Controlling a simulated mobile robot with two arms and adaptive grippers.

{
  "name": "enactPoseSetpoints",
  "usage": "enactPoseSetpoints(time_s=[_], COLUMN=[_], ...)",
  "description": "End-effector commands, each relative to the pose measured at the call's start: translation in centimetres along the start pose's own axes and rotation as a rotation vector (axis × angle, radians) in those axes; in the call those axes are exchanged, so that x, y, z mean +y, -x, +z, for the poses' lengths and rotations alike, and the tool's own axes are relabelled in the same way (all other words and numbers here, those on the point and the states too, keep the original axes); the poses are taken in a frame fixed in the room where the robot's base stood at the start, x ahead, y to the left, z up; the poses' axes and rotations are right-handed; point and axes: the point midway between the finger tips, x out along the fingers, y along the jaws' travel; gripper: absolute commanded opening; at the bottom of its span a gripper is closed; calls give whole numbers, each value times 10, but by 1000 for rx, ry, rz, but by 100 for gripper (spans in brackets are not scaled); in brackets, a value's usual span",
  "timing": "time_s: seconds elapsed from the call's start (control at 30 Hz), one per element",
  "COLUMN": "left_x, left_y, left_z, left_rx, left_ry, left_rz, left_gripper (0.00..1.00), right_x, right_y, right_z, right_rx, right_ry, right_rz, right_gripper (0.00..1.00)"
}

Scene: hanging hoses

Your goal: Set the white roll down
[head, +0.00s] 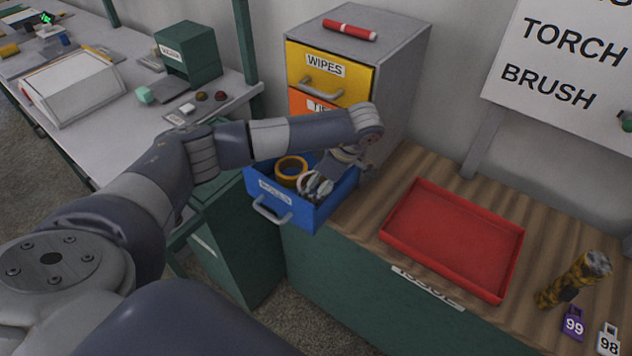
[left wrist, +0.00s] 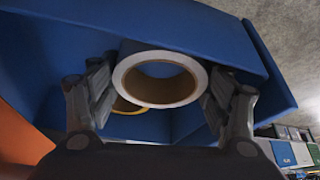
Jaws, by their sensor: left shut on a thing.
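The white roll (head: 316,186) is at the open blue drawer (head: 277,201), near its right side wall. My left gripper (head: 333,168) reaches over the drawer and is shut on this roll. In the left wrist view the white roll (left wrist: 150,52) is between my two fingers, its round face and brown inner core turned toward the camera. Whether the roll touches the drawer floor cannot be told. A yellow roll (head: 292,161) lies in the drawer just left of the white roll. Part of it shows behind the white roll in the left wrist view (left wrist: 124,107). My right gripper is out of view.
The drawer juts from a grey cabinet (head: 405,75) below yellow and orange drawers. A red marker-like cylinder (head: 349,29) lies on top. To the right, an empty red tray (head: 470,239), a yellow-black cylinder (head: 572,280) and tags 99 (head: 573,324) and 98 (head: 608,341) are on the bench.

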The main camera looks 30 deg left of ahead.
Motion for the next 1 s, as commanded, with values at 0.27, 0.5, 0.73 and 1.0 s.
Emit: enactPoseSetpoints(time_s=[0.27, 0.5, 0.73, 1.0], left_x=[0, 0, 0, 0], left_y=[-8, -10, -10, -6], left_z=[3, 5, 5, 3], left_rx=[0, -1, 0, 0], left_ry=[1, 1, 0, 0], left_rz=[1, 1, 0, 0], left_gripper=[46, 46, 80, 80], right_x=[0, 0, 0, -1], right_y=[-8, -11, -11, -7], right_z=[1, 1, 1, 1], right_rx=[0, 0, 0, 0], right_ry=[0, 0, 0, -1], right_rz=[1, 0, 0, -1], right_gripper=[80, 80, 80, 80])
